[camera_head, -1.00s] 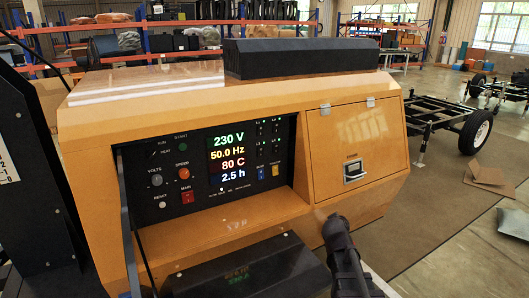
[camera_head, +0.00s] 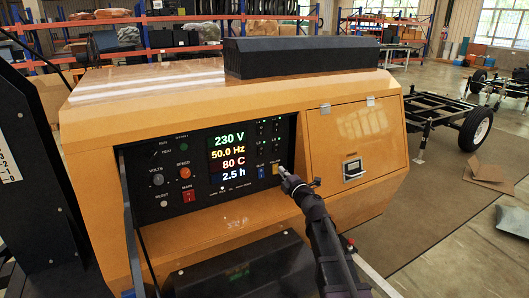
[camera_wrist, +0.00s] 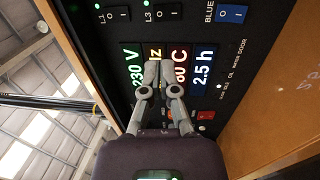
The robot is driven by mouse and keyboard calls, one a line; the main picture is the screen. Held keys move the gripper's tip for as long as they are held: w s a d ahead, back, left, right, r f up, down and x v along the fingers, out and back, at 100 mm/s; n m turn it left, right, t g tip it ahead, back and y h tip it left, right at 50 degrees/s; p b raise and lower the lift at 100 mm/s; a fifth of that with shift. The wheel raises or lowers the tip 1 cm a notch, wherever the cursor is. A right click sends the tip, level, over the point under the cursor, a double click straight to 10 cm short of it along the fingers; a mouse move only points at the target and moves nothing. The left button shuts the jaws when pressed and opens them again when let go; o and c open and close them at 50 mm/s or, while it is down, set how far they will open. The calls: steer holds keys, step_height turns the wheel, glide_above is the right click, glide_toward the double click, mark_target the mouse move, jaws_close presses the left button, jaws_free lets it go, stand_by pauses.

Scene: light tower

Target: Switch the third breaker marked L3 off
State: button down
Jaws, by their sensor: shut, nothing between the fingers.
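The black breaker marked L3 (camera_wrist: 168,12) shows at the top of the wrist view, with O and I on its rocker and a lit green lamp beside it. In the head view my gripper (camera_head: 284,173) is at the lower right of the panel, near the yellow switch (camera_head: 275,170).
Another black breaker (camera_wrist: 114,14) is left of L3, and a blue switch (camera_wrist: 232,14) is to its right. A red main switch (camera_head: 188,196) is lower left on the panel. The orange housing (camera_head: 350,125) with its door borders the panel's right side.

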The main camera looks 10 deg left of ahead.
steer(key=shift+w+a, duration=0.1)
steer(key=shift+a, duration=0.05)
stand_by(0.3)
steer(key=p+x, duration=0.1)
steer(key=x, duration=1.2)
steer(key=shift+w+a+r+p, duration=0.1)
steer(key=shift+w+a+p, duration=0.15)
steer(key=shift+a+p, duration=0.1)
steer(key=shift+w+r, duration=0.1)
steer(key=shift+s+d, duration=0.15)
steer(key=shift+s, duration=0.1)
steer(key=p, duration=0.2)
glide_toward(261, 148)
steer(key=s+d+r, duration=0.2)
steer(key=s+d, duration=0.1)
steer(key=s, duration=0.1)
steer(key=shift+s+d+r, duration=0.2)
steer(key=shift+s+r, duration=0.05)
steer(key=shift+s, duration=0.1)
stand_by(0.3)
